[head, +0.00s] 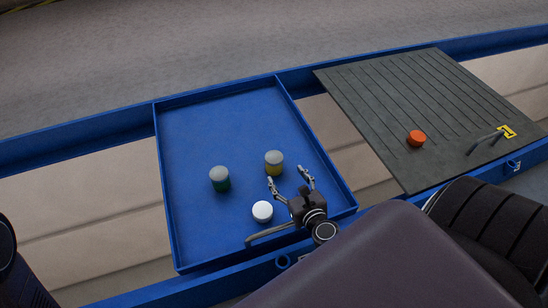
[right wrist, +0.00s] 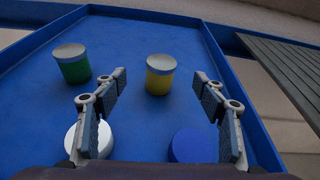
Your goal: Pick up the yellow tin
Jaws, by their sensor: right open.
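The yellow tin (head: 274,170) with a grey lid stands upright in the blue tray (head: 205,120). My right gripper (head: 286,177) is open and empty, low over the tray, just in front of the tin. In the right wrist view the yellow tin (right wrist: 160,80) stands ahead, between the two spread fingers (right wrist: 158,84) in the picture; I see no contact. My left gripper is not in view.
A green tin (head: 220,180) stands left of the yellow one. A white-topped tin (head: 262,211) and a blue tin (right wrist: 193,146) are near my fingers. An orange object (head: 416,138) lies on a ribbed grey panel (head: 380,100) with a handle (head: 485,142).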

